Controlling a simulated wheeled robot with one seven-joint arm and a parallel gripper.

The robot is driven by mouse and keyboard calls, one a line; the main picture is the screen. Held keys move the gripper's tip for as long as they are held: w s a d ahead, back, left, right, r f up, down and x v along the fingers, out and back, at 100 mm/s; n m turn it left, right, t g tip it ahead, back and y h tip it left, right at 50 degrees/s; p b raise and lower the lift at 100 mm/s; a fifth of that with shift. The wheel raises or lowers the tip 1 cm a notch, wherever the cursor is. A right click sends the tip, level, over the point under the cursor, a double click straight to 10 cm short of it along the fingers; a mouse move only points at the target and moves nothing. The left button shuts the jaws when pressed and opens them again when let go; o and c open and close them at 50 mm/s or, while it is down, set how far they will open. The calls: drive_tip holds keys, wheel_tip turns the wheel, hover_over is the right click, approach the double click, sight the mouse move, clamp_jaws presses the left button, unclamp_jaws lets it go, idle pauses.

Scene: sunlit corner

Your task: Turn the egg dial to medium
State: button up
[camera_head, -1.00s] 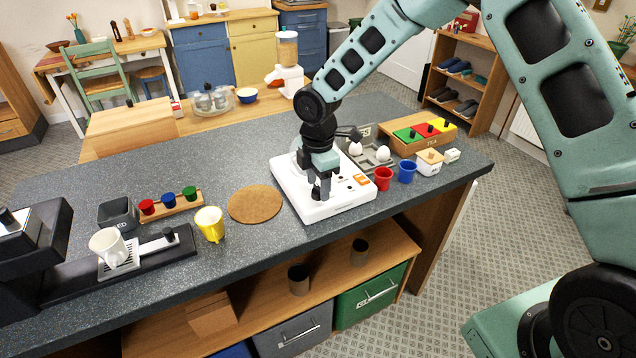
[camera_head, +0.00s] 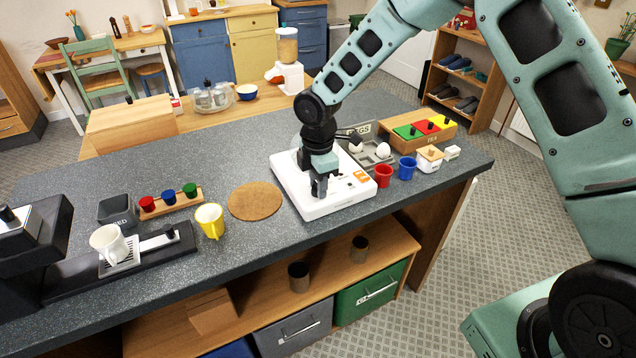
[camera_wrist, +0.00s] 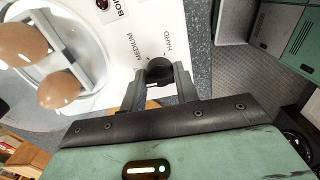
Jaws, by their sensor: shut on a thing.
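The egg cooker (camera_head: 335,207) is a white box near the front edge of the dark counter. Its black dial (camera_wrist: 160,71) shows in the wrist view, with the printed words MEDIUM and HARD just beyond it. My gripper (camera_wrist: 159,84) is shut on the dial, one finger on each side. In the head view my gripper (camera_head: 319,190) points down at the cooker's top and hides the dial. Which word the dial points at is not clear. Two brown eggs (camera_wrist: 59,89) sit in the cooker's round pan at the left of the wrist view.
A red cup (camera_head: 383,175) and a blue cup (camera_head: 407,168) stand close to the cooker's right. An egg tray (camera_head: 367,155) lies behind it. A round cork mat (camera_head: 255,201) lies to its left, with a yellow cup (camera_head: 209,220) beyond.

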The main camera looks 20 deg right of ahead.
drive_tip(key=m+b, duration=0.2)
drive_tip(key=m, duration=0.4)
drive_tip(key=shift+m+b, duration=0.65)
drive_tip(key=shift+m, duration=2.05)
drive_tip(key=o, duration=1)
drive_tip(key=shift+c, duration=0.2)
drive_tip(key=shift+r, duration=0.1)
wheel_tip(320, 180, up, 17)
drive_tip(key=b, duration=0.2)
drive_tip(key=shift+r, duration=0.2)
